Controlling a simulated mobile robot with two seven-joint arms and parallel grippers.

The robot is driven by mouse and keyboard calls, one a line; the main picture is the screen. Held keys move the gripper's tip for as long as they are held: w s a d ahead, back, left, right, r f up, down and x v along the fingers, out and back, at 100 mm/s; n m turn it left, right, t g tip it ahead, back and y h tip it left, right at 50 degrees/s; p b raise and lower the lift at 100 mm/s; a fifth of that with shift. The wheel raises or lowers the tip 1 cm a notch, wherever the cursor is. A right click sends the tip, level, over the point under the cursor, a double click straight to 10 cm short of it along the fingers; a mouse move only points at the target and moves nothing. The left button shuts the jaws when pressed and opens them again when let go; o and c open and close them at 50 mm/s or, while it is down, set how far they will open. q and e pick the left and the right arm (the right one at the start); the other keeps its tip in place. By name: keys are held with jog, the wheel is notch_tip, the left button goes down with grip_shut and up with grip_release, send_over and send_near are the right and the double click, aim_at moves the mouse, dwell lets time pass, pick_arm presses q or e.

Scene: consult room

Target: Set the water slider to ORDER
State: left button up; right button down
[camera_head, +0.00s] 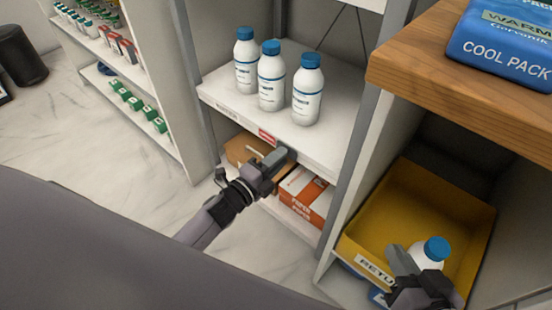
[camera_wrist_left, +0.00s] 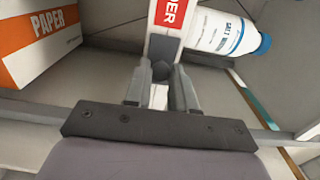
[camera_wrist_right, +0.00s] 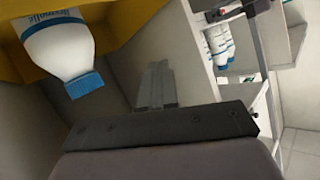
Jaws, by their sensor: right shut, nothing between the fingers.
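The water slider is a grey block (camera_head: 288,153) on the front edge of the shelf holding white bottles. A red label (camera_head: 267,136) shows to its left; in the left wrist view part of this label (camera_wrist_left: 171,14) reads "DER". My left gripper (camera_head: 277,160) is at the slider from the front. In the left wrist view its parted fingers (camera_wrist_left: 161,85) flank the grey block (camera_wrist_left: 165,46); whether they press on it I cannot tell. My right gripper (camera_head: 405,262) is shut and empty beside a blue-capped bottle (camera_head: 430,252) in the yellow bin.
Three white bottles (camera_head: 271,78) stand on the shelf above the slider. An orange-white paper box (camera_head: 303,197) and a brown box (camera_head: 243,149) sit below. The yellow bin (camera_head: 415,195) is at the right, under a wooden counter (camera_head: 440,55) with a blue cool pack (camera_head: 505,40).

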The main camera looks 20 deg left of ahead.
pick_arm(q)
jog(key=o, duration=0.3)
jog(key=shift+s+d, duration=0.1)
jog(key=shift+d, duration=0.1)
jog(key=shift+a, duration=0.1)
jog(key=p+v, duration=0.1)
jog(key=v, duration=0.6)
jog(key=shift+p, duration=0.4)
pick_arm(e)
jog(key=shift+s+d+h, duration=0.4)
jog(key=shift+d+h, duration=0.1)
jog(key=shift+d, duration=0.25)
